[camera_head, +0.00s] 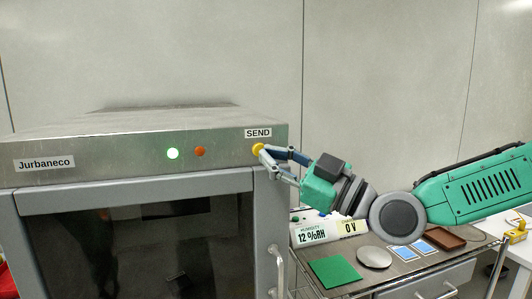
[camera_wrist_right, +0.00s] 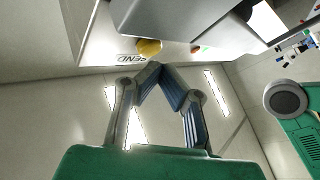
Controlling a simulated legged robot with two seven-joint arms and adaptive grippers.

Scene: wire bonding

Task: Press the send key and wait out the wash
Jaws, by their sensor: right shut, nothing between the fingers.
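The grey washer (camera_head: 130,150), labelled Jurbaneco, fills the left of the head view. Its yellow send key (camera_head: 257,147) sits at the right end of the front panel, below the SEND label (camera_head: 258,133). My right gripper (camera_head: 263,153) is shut and empty, its fingertips right at the key. In the right wrist view the closed fingertips (camera_wrist_right: 159,67) lie just short of the yellow key (camera_wrist_right: 149,46) in the picture; I cannot tell whether they touch it. A green lamp (camera_head: 172,153) glows on the panel, beside a dull orange-red one (camera_head: 200,151). My left gripper is not in view.
The washer's dark glass door (camera_head: 140,250) is closed, with a vertical handle (camera_head: 279,270) at its right. A metal cart (camera_head: 330,291) at right holds a humidity and voltage display (camera_head: 330,231), a green square (camera_head: 335,271), a round disc (camera_head: 374,257), blue-white pieces (camera_head: 425,246) and a brown tray (camera_head: 446,237).

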